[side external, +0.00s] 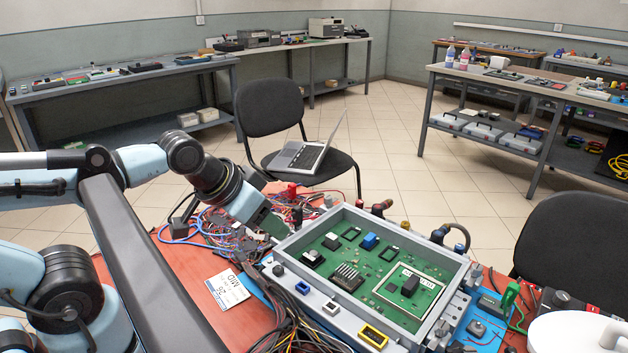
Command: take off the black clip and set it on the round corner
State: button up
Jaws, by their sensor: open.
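My gripper (272,222) is at the end of the arm, left of the grey-framed tray (372,228), near its back left corner. Its jaws are open, and I see nothing held between them. A green board (330,248) lies in the tray. On it a small black block (410,286) sits inside a white-outlined rectangle, and a black finned part (347,277) sits left of that. A black hose (461,233) curves up at the tray's back right corner. I cannot tell which black part is the clip, nor which place is the round corner.
Tangled wires (215,232) lie on the red table (190,290) left of the tray, with a white label card (227,288). A blue part (369,241) stands on the board. Tools and a white round lid (575,333) are at the right. A chair with a laptop (305,155) stands behind.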

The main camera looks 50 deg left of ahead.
notch_tip(320, 180, up, 4)
jog(key=n+g, duration=0.1)
jog(key=g, duration=0.6)
send_over(297, 207)
jog(key=f, duration=0.7)
jog(key=shift+w+d, duration=0.1)
jog(key=shift+d, duration=0.15)
jog(key=shift+a+f, duration=0.2)
jog(key=shift+f, duration=2.4)
grip_shut()
